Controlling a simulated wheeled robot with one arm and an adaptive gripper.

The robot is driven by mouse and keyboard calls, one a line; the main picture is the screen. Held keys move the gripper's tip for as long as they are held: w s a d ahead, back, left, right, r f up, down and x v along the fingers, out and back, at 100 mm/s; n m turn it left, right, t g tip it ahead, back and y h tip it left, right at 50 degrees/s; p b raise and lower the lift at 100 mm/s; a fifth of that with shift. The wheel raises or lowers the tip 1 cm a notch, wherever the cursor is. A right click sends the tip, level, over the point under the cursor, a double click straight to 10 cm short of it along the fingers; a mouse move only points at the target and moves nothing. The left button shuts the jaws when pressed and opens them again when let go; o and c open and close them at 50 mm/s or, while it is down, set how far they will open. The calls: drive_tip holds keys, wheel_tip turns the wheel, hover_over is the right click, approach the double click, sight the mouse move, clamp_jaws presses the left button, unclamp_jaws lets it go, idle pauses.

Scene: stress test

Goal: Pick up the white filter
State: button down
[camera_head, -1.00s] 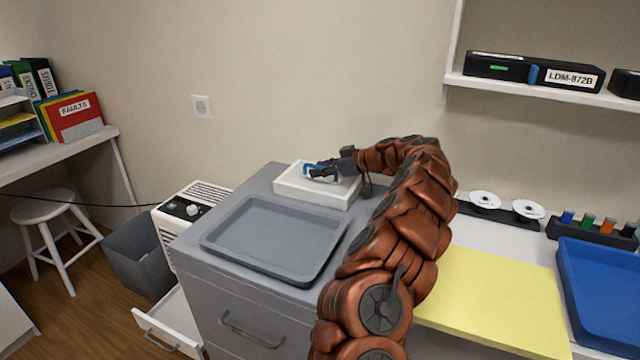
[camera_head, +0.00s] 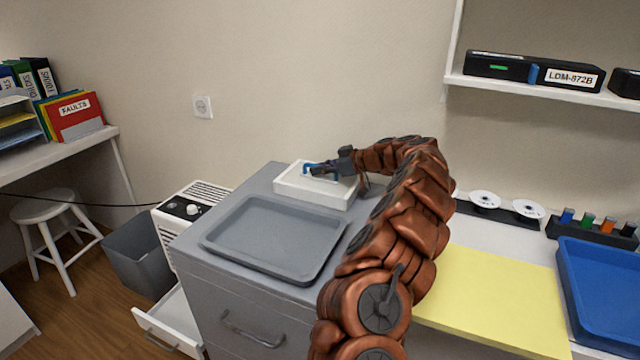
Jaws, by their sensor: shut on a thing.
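A white shallow box (camera_head: 300,191) with a raised rim stands at the back of the grey cabinet top. My gripper (camera_head: 312,170), with blue and dark fingers, reaches in from the right and is low over the inside of this box. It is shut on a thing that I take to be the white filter. The fingers and the box's rim hide most of that thing, and white on white makes its outline hard to tell. I cannot tell whether it is lifted off the box floor.
A grey empty tray (camera_head: 274,240) lies in front of the white box. My arm crosses the cabinet's right side. An open drawer (camera_head: 172,322) juts out below.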

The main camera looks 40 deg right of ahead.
drive_tip(key=shift+r, duration=0.15)
drive_tip(key=shift+s+a+r, duration=0.1)
drive_tip(key=shift+a+r, duration=0.1)
drive_tip(key=shift+r, duration=0.3)
wheel_tip(320, 180, up, 6)
drive_tip(key=shift+f, duration=0.1)
drive_tip(key=s+a, duration=0.5)
drive_tip(key=a, duration=0.3)
drive_tip(key=s+a+b, duration=0.1)
drive_tip(key=s+a, duration=0.4)
drive_tip(key=a, duration=0.4)
idle(0.5)
